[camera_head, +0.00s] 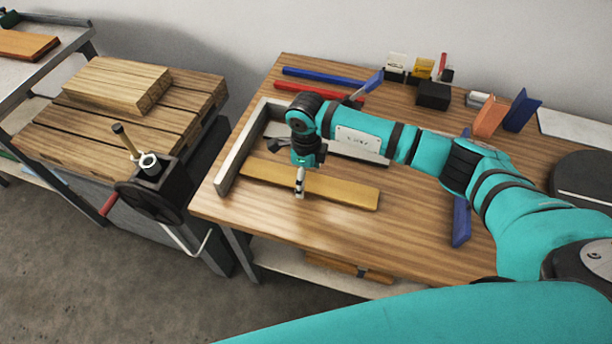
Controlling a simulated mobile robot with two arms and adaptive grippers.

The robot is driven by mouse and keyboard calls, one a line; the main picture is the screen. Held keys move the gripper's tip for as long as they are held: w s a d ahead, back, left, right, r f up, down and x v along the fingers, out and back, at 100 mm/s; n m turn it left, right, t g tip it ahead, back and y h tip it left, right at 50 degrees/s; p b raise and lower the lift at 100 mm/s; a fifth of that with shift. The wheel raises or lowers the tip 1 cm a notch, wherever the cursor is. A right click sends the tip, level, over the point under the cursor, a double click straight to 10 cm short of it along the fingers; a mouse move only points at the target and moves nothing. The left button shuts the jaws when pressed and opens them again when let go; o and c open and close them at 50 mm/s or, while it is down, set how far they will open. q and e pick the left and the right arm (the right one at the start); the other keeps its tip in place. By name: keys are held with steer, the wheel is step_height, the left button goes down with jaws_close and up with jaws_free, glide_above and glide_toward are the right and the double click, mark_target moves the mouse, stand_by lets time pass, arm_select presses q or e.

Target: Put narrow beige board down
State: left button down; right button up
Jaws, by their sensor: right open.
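The narrow beige board (345,191) lies flat on the wooden workbench (300,225), inside the corner of a grey angled stop. My right gripper (299,193) points down over the board's left-middle part, at its front edge. It is open, its fingers seen nearly edge-on. Whether the fingertips touch the board is hard to tell. My right arm hides part of the bench behind the board. My left gripper does not show.
The grey stop (236,160) bounds the board's left side. Blue (320,77) and red (310,90) bars lie behind. A blue strip (461,222) lies to the right. Small blocks and a black box (433,95) stand at the back. A slatted stand (190,118) with a wooden block is left.

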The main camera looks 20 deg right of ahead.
mark_target(306, 180)
step_height(306, 180, up, 11)
steer(key=b, duration=0.2)
steer(key=shift+r, duration=0.15)
stand_by(0.4)
